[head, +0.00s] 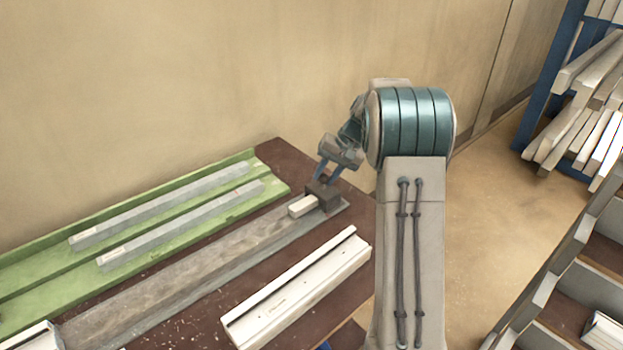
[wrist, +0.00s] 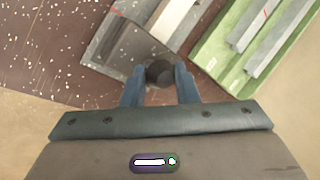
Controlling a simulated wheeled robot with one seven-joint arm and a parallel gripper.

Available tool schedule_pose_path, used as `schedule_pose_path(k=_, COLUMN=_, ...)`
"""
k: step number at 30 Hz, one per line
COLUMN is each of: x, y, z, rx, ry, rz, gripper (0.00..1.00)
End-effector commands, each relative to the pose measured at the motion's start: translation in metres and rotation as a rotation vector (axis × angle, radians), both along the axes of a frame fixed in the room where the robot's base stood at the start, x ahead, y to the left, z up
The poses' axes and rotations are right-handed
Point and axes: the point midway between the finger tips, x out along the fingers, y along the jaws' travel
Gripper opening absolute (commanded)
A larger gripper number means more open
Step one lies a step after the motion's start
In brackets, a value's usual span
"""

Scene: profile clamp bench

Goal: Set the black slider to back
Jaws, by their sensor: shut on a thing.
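The black slider shows in the wrist view as a dark round knob (wrist: 160,73) between my blue fingertips. In the head view a dark block (head: 325,198), apparently its body, sits at the far right end of a long grey bed (head: 170,285). My gripper (head: 325,178) reaches down onto this block from above. In the wrist view my gripper (wrist: 160,80) is shut on the knob. A short white piece (head: 303,206) lies right beside the block on the bed. The fingers and my wrist partly hide the slider.
A green tray (head: 30,265) with two grey bars (head: 160,208) lies behind the bed. A white profile (head: 298,290) lies in front of it on the dark brown bench top (head: 285,155). A blue rack with pale bars (head: 590,80) stands at right.

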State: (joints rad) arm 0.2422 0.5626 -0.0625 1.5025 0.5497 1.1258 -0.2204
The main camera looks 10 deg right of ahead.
Motion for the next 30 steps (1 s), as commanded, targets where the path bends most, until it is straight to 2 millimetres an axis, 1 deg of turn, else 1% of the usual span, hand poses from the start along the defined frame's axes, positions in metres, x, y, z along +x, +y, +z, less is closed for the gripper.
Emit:
schedule_pose_path(k=1, x=0.0019, y=-0.0046, z=0.0003, rx=-0.001, ry=-0.001, rz=-0.004, gripper=0.0)
schedule_pose_path(k=3, x=0.0033, y=-0.0072, z=0.0004, rx=-0.002, ry=-0.001, rz=-0.003, gripper=0.0)
schedule_pose_path(k=14, x=0.0046, y=-0.0118, z=0.0011, rx=-0.004, ry=-0.006, rz=-0.007, gripper=0.0)
schedule_pose_path(k=15, x=0.0047, y=-0.012, z=0.0013, rx=-0.004, ry=-0.007, rz=-0.007, gripper=0.3)
schedule_pose_path(k=17, x=0.0047, y=-0.012, z=0.0012, rx=-0.004, ry=-0.006, rz=-0.008, gripper=0.47)
schedule_pose_path(k=18, x=0.0046, y=-0.0114, z=0.001, rx=-0.004, ry=-0.006, rz=-0.007, gripper=0.49)
schedule_pose_path(k=26, x=0.0043, y=-0.0064, z=0.0011, rx=-0.002, ry=-0.003, rz=0.002, gripper=0.49)
schedule_pose_path(k=30, x=0.0029, y=-0.0116, z=0.0102, rx=-0.001, ry=-0.004, rz=-0.001, gripper=0.49)
